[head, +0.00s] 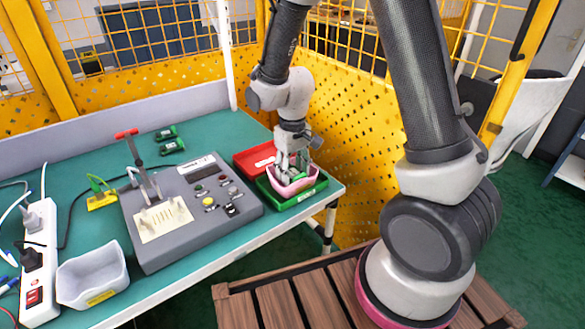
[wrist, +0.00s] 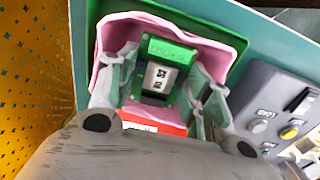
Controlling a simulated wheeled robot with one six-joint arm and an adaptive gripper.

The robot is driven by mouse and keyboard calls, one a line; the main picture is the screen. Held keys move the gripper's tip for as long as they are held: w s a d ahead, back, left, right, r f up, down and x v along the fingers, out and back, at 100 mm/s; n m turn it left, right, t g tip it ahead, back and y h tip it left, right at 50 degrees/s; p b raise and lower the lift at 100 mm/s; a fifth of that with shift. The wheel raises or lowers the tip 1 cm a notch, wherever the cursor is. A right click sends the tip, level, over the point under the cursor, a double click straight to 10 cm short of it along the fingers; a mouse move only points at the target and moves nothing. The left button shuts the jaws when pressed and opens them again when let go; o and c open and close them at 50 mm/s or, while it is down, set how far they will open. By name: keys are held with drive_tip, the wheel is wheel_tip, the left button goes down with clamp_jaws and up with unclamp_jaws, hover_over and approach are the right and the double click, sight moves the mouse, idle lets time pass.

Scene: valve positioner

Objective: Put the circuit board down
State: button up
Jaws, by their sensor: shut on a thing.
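The circuit board (wrist: 165,72) is green with a white label bearing black marks. It is between the fingers of my gripper (wrist: 162,85), which is shut on it. In the head view my gripper (head: 292,172) points down into a pink bin (head: 297,187). The pink bin also surrounds the board in the wrist view (wrist: 108,42). The bin sits in a green tray (head: 309,193) at the table's right end. The fingers hide much of the board in the head view, and I cannot tell whether it touches the bin floor.
A red tray (head: 250,158) lies behind the green tray. A grey control box (head: 185,238) with a red-handled lever (head: 137,155) stands to the left. A white bin (head: 92,278) and power strip (head: 38,260) are at front left. Yellow mesh fencing (head: 355,170) borders the right side.

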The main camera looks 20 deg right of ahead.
sight(292, 172)
drive_tip(key=shift+f, duration=0.3)
drive_tip(key=o, duration=1)
drive_tip(key=shift+o, duration=0.2)
wheel_tip(292, 172, up, 13)
drive_tip(key=s+d+r+m+t, duration=0.1)
drive_tip(key=s+d+r+t, duration=0.1)
drive_tip(key=s+d+r, duration=0.4)
drive_tip(key=s+d+r+m+t, duration=0.2)
drive_tip(key=s+d+r, duration=0.5)
drive_tip(key=s, duration=0.6)
drive_tip(key=shift+d+r+m, duration=0.15)
drive_tip(key=shift+d+m, duration=0.15)
drive_tip(key=shift+d, duration=0.65)
